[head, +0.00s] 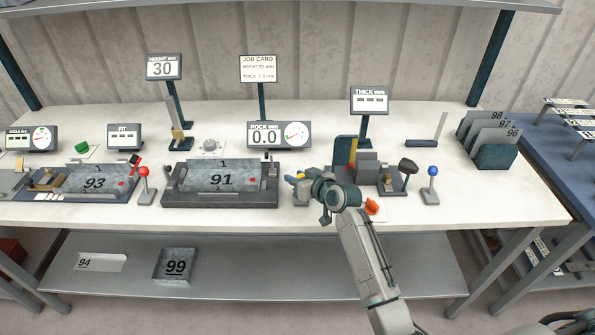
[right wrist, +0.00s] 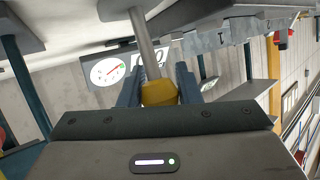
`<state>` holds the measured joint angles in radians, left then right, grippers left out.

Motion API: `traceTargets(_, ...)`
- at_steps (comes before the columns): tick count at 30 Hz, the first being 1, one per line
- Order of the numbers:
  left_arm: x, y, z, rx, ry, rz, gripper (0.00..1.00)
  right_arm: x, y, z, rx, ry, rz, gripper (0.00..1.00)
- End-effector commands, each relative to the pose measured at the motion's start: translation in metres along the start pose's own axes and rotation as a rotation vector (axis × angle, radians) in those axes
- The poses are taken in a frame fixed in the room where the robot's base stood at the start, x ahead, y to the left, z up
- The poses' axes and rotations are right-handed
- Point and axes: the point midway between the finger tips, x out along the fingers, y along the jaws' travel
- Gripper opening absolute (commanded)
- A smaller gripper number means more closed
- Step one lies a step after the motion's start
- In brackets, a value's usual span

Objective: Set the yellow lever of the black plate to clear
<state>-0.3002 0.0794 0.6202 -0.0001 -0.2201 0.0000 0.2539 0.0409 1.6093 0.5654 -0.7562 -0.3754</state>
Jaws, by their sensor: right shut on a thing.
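The yellow lever knob (right wrist: 160,93) sits on a metal rod between the fingers of my right gripper (right wrist: 158,88) in the right wrist view. My right gripper (head: 293,180) is shut on this knob. In the head view the gripper covers most of the lever, and only a bit of yellow shows by the fingers. I cannot read any clear marking. My left gripper is not in view.
A red-knobbed lever (head: 144,171) stands to the left, a blue-knobbed lever (head: 433,170) to the right. A black-knobbed lever (head: 407,167) and a grey block device are close right of my gripper. The ROCK gauge (head: 279,135) reads 0.0 behind it.

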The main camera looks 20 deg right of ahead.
Motion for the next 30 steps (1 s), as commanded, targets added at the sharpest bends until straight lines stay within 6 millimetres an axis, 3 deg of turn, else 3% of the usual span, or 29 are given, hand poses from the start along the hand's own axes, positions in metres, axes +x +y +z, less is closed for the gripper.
traceTargets(6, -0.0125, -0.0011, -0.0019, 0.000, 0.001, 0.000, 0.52, 0.0030, 0.0025, -0.0027, 0.034, -0.048, -0.005, 0.00)
traceTargets(20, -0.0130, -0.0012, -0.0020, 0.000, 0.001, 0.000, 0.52, 0.0042, 0.0031, -0.0016, 0.041, -0.057, -0.006, 0.00)
traceTargets(21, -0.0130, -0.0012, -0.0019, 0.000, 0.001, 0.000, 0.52, 0.0042, 0.0031, -0.0016, 0.041, -0.057, -0.006, 0.36)
traceTargets(23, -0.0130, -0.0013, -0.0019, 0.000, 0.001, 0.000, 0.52, 0.0042, 0.0031, -0.0015, 0.041, -0.057, -0.007, 0.48)
traceTargets(30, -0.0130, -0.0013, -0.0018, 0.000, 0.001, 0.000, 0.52, 0.0042, 0.0030, -0.0013, 0.041, -0.057, -0.007, 0.52)
